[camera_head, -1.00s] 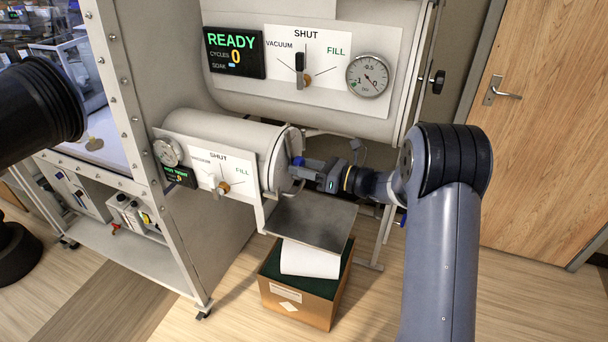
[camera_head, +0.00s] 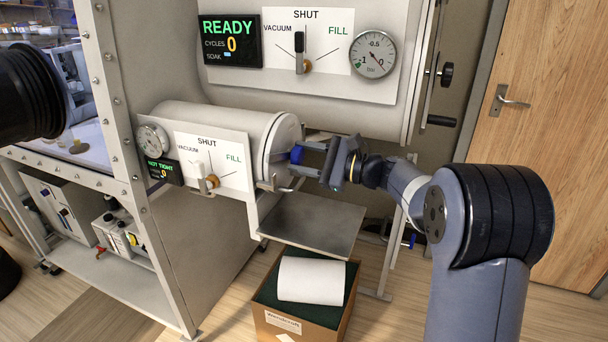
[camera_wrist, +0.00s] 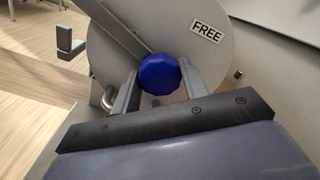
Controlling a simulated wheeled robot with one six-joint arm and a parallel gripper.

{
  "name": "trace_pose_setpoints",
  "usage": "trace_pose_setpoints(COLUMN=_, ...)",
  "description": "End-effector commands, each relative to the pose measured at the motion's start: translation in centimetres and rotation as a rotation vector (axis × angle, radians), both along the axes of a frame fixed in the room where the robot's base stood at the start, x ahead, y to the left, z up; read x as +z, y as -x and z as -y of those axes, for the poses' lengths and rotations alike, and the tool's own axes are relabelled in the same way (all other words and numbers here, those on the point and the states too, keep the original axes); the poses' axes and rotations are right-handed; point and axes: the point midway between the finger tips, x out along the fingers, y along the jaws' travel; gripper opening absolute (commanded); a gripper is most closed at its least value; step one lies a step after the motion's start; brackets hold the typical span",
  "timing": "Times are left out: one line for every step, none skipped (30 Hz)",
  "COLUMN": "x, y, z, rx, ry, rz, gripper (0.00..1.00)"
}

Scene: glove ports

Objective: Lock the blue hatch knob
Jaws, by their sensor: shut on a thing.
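The blue hatch knob (camera_head: 296,155) sits on the round end hatch (camera_head: 279,146) of the small lower cylinder. In the wrist view the knob (camera_wrist: 159,74) is a faceted blue disc at the middle of the grey hatch face (camera_wrist: 112,52). A bar runs behind it to the upper left. A label reading FREE (camera_wrist: 206,32) is on the hatch at the upper right. My gripper (camera_head: 306,156) has one finger on each side of the knob and is shut on it. The lower cylinder's display (camera_head: 163,171) reads NOT TIGHT.
A flat metal shelf (camera_head: 310,224) juts out just below the hatch. Under it stands a cardboard box (camera_head: 300,328) holding a white roll (camera_head: 311,280). The larger upper chamber (camera_head: 300,88) overhangs, its display (camera_head: 231,41) reading READY. A wooden door (camera_head: 545,140) is at the right.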

Motion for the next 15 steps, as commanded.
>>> trace_pose_setpoints(x=-0.65, y=0.03, z=0.0, rx=0.0, ry=0.014, rz=0.044, gripper=0.01)
trace_pose_setpoints(x=-0.66, y=0.02, z=0.0, rx=0.0, ry=0.023, rz=0.068, gripper=0.01)
trace_pose_setpoints(x=-0.64, y=0.02, z=0.0, rx=0.001, ry=0.035, rz=0.099, gripper=0.01)
trace_pose_setpoints(x=-0.62, y=0.02, z=-0.01, rx=0.001, ry=0.044, rz=0.123, gripper=0.01)
trace_pose_setpoints(x=-0.58, y=0.02, z=-0.01, rx=0.001, ry=0.052, rz=0.145, gripper=0.01)
trace_pose_setpoints(x=-0.55, y=0.04, z=0.0, rx=0.001, ry=0.063, rz=0.173, gripper=0.01)
trace_pose_setpoints(x=-0.53, y=0.04, z=0.0, rx=0.001, ry=0.07, rz=0.193, gripper=0.01)
trace_pose_setpoints(x=-0.5, y=0.04, z=0.0, rx=0.001, ry=0.077, rz=0.213, gripper=0.01)
trace_pose_setpoints(x=-0.45, y=0.02, z=-0.01, rx=0.001, ry=0.085, rz=0.236, gripper=0.01)
trace_pose_setpoints(x=-0.43, y=0.02, z=-0.01, rx=0.001, ry=0.091, rz=0.253, gripper=0.01)
trace_pose_setpoints(x=-0.42, y=0.01, z=-0.01, rx=0.001, ry=0.097, rz=0.269, gripper=0.01)
trace_pose_setpoints(x=-0.4, y=0.02, z=-0.01, rx=0.001, ry=0.104, rz=0.288, gripper=0.01)
trace_pose_setpoints(x=-0.38, y=0.02, z=-0.01, rx=0.001, ry=0.109, rz=0.301, gripper=0.01)
trace_pose_setpoints(x=-0.35, y=0.02, z=-0.01, rx=0.001, ry=0.114, rz=0.314, gripper=0.01)
trace_pose_setpoints(x=-0.3, y=0.02, z=-0.01, rx=0.001, ry=0.12, rz=0.329, gripper=0.01)
